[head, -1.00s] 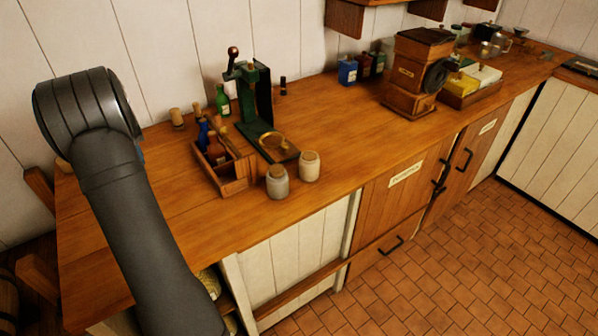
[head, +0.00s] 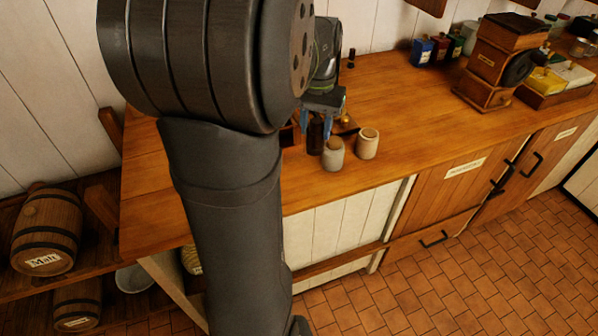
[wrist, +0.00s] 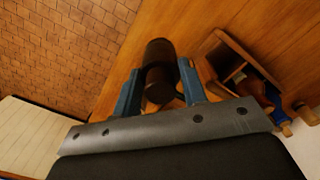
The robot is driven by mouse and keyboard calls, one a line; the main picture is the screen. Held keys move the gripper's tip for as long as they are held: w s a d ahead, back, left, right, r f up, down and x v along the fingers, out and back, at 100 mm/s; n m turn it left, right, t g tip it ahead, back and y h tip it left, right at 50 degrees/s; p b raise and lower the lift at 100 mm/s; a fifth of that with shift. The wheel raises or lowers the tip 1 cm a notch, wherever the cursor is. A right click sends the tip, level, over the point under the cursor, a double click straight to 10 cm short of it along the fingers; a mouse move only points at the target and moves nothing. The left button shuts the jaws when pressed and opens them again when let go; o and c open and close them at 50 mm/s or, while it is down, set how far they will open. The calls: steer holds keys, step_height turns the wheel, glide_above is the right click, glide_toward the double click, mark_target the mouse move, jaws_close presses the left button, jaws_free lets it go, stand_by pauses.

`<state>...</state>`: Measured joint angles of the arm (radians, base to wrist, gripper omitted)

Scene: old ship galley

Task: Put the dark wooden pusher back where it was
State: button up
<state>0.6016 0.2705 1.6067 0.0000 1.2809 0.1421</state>
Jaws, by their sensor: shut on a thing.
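My gripper (head: 322,120) has blue fingers and hangs over the counter near the left jar. In the wrist view my gripper (wrist: 160,82) is shut on the dark wooden pusher (wrist: 159,62), a dark brown cylinder between the fingertips. The pusher also shows in the head view as a dark shape (head: 315,136) below the fingers. A compartmented wooden box (wrist: 222,54) is to the right of the pusher in the wrist view, apart from it, with a blue-handled tool (wrist: 271,98). In the head view my arm hides most of the box. I cannot tell whether the pusher touches the counter.
A grey jar (head: 333,155) and a cream jar (head: 368,145) stand near the counter's front edge, just right of the pusher. The wooden grinder (head: 495,62) is farther right. The counter (head: 410,105) between is clear. Barrels (head: 46,232) sit at lower left.

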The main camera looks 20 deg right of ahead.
steer(key=s+d+r+n, duration=0.1)
steer(key=s+d+n, duration=0.15)
steer(key=s, duration=0.35)
steer(key=shift+w+a+f, duration=0.9)
steer(key=shift+w+f, duration=0.65)
steer(key=shift+f, duration=0.25)
steer(key=shift+w+a+f, duration=0.9)
steer(key=shift+w+f, duration=0.6)
steer(key=shift+f, duration=0.35)
steer(key=shift+w+a+f, duration=0.9)
steer(key=shift+w+f, duration=0.65)
steer(key=shift+f, duration=0.25)
steer(key=o, duration=1.1)
steer(key=shift+f, duration=0.15)
step_height(320, 180, up, 12)
steer(key=shift+r, duration=0.2)
